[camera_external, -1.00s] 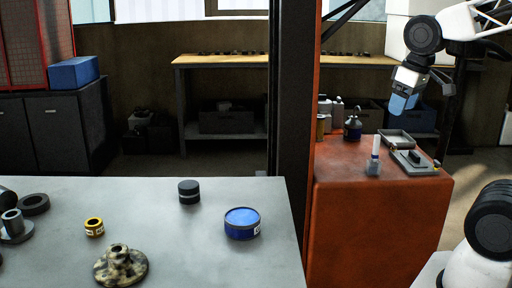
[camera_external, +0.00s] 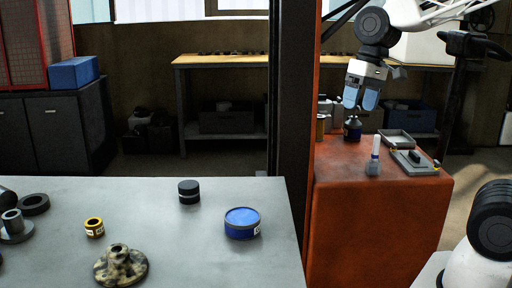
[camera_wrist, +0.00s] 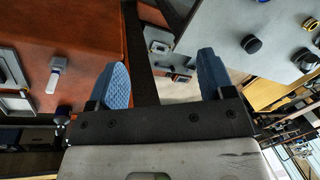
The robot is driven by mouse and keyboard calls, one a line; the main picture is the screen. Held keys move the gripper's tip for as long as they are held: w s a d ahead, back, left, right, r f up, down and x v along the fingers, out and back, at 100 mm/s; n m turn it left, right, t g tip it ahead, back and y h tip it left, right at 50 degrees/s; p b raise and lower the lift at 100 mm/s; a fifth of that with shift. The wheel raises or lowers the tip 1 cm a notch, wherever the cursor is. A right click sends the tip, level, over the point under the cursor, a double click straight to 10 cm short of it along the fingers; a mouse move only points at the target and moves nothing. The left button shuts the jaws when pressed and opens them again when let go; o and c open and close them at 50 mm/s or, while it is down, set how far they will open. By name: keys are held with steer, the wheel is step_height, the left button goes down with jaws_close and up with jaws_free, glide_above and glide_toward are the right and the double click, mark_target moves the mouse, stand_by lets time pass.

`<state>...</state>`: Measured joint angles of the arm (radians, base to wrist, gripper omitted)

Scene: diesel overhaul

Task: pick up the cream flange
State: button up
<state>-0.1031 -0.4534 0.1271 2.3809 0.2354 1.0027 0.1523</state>
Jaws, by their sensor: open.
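The cream flange (camera_external: 120,268) is mottled cream and dark, with a wide round base and a raised hub. It lies hub up near the front of the grey table in the external view. I cannot make it out in the wrist view. My gripper (camera_external: 361,98) is high above the red cabinet, far to the right of the flange. Its two blue fingers are apart with nothing between them, as the wrist view also shows (camera_wrist: 162,66).
On the grey table (camera_external: 200,255) stand a blue tin (camera_external: 242,223), a black cylinder (camera_external: 189,191), a yellow ring (camera_external: 94,227) and dark round parts (camera_external: 33,204). A dark post (camera_external: 291,120) rises between table and red cabinet (camera_external: 375,225), which holds bottles and trays.

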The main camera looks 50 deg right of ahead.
steer(key=w+a+f+m+g+y, duration=0.2)
steer(key=w+a, duration=0.7)
steer(key=a, duration=0.2)
steer(key=m+g+y, duration=0.6)
steer(key=m+y, duration=0.1)
glide_above(132, 250)
steer(key=w+d, duration=0.1)
steer(key=d, duration=0.2)
step_height(132, 250, down, 16)
steer(key=shift+w+a+f, duration=0.1)
steer(key=shift+f, duration=0.15)
steer(key=shift+a+f, duration=0.25)
steer(key=shift+a, duration=0.15)
steer(key=shift+x, duration=1.2)
